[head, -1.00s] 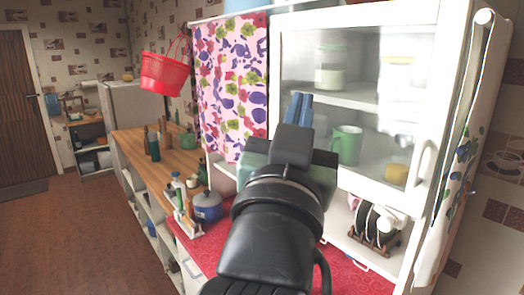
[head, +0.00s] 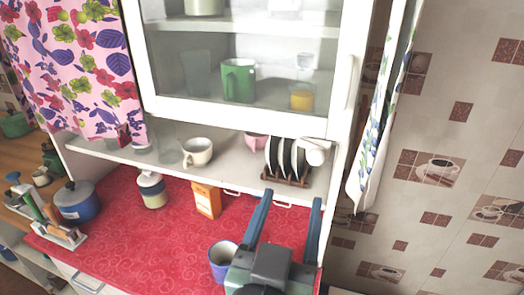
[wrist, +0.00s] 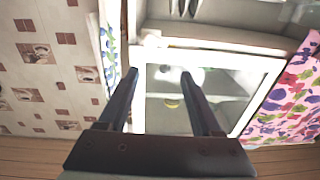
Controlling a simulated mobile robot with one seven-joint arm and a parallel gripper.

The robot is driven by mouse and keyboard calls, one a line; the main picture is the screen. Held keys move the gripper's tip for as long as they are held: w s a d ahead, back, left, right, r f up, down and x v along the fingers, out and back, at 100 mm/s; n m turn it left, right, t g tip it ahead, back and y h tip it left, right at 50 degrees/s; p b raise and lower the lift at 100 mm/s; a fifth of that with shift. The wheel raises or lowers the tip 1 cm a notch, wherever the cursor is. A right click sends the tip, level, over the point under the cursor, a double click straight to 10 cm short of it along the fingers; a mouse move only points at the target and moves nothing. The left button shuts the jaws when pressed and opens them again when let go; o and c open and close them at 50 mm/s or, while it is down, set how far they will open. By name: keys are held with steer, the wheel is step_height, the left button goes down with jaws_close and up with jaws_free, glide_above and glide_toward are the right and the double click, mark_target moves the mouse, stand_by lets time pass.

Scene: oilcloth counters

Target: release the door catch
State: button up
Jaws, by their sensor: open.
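The white cabinet door (head: 245,118) has a glass pane and looks closed. A white handle (head: 350,82) runs up its right side.
Below the door, a shelf holds a plate rack (head: 287,176) and a cream mug (head: 197,152). The red counter (head: 150,235) bears an orange box (head: 206,200), a jar (head: 151,190) and a blue mug (head: 222,262) close to my gripper. A towel (head: 385,120) hangs at right.

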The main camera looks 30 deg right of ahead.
mark_target(315, 160)
steer(key=shift+m+g, duration=0.3)
steer(key=shift+g, duration=0.2)
steer(key=x, duration=0.4)
steer(key=p+x, duration=0.1)
steer(key=x, duration=0.3)
steer(key=s+d+p+x, duration=0.1)
steer(key=x, duration=0.3)
steer(key=shift+s+f, duration=0.15)
steer(key=shift+f, duration=0.2)
steer(key=shift+w+d+f, duration=0.1)
steer(key=shift+w+d, duration=0.2)
steer(key=shift+w, duration=0.1)
jaws_close()
